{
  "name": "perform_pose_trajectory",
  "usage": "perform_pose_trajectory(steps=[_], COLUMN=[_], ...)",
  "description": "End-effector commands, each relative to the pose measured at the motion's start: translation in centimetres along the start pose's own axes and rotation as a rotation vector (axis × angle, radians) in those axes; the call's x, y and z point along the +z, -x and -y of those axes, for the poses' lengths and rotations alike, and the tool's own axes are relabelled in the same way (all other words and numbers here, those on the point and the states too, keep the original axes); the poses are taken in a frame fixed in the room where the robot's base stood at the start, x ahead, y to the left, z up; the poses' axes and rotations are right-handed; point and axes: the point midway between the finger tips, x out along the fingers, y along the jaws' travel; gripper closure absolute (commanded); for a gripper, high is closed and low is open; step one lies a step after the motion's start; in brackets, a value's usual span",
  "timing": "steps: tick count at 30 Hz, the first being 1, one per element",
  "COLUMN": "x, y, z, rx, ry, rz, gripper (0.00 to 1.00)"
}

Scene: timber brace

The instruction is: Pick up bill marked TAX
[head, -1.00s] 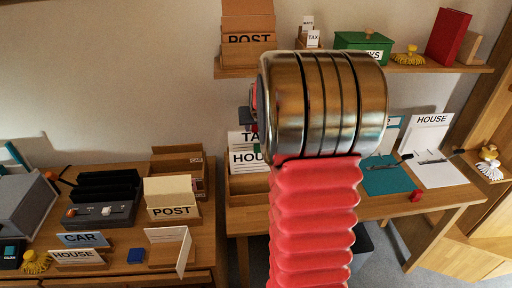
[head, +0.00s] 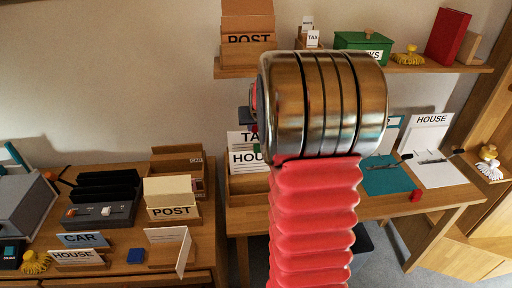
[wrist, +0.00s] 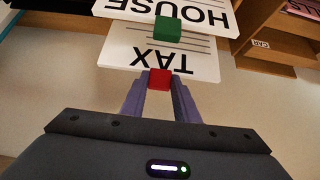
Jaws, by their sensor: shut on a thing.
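The bill marked TAX (wrist: 195,55) is a white sheet with a red tab (wrist: 159,79) at its edge, upside down in the wrist view. My gripper (wrist: 159,82) is shut on that red tab. The bill marked HOUSE (wrist: 205,14) has a green tab (wrist: 167,29) and overlaps the TAX bill in the wrist view. In the head view the TAX bill (head: 240,138) shows just above the HOUSE bill (head: 242,158), partly hidden by my arm. My arm also hides most of the gripper there.
A wooden holder (head: 248,184) stands below the bills on the desk.

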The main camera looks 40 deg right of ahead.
Motion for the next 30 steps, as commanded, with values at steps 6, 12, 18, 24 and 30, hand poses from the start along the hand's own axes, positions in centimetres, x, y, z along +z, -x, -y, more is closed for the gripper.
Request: perform_pose_trajectory(steps=[6,12,18,24,30], x=[-0.3,-0.6,-0.8,-1.1,-1.4], y=[0.3,0.6,0.9,1.2,1.6], z=[0.0,0.0,0.0,0.0,0.0], rx=[0.0,0.0,0.0,0.0,0.0], ry=[0.0,0.0,0.0,0.0,0.0], rz=[-0.002,-0.001,-0.002,-0.002,-0.001], gripper=[1.0,1.0,1.0,1.0,1.0])
